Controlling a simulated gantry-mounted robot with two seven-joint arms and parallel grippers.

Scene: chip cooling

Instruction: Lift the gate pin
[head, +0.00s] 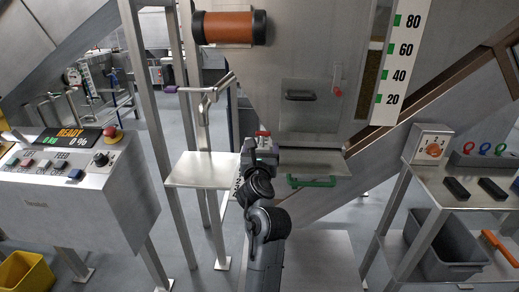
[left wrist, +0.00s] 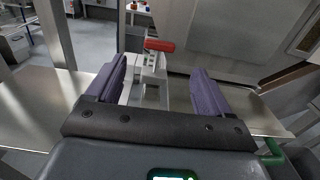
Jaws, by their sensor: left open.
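A red crosswise handle (left wrist: 159,45), which looks like the gate pin's grip, tops a grey metal bracket (left wrist: 150,90) in the left wrist view. In the head view the red handle (head: 262,133) shows just beyond my left gripper (head: 258,146). My left gripper (left wrist: 160,66) is open, its two purple-grey fingers to either side of the bracket, with gaps on both sides. The handle lies slightly past the fingertips. The arm hides most of the bracket in the head view. A flat gate panel (head: 311,118) with a black handle (head: 300,95) is behind. My right gripper is not in view.
A small red knob (head: 337,91) hangs at the gate's right edge. A green handle (head: 312,181) sits below the gate. A metal shelf (head: 200,171) is at left, a control box (head: 75,185) further left. A grey bin (head: 446,245) stands right, under a bench.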

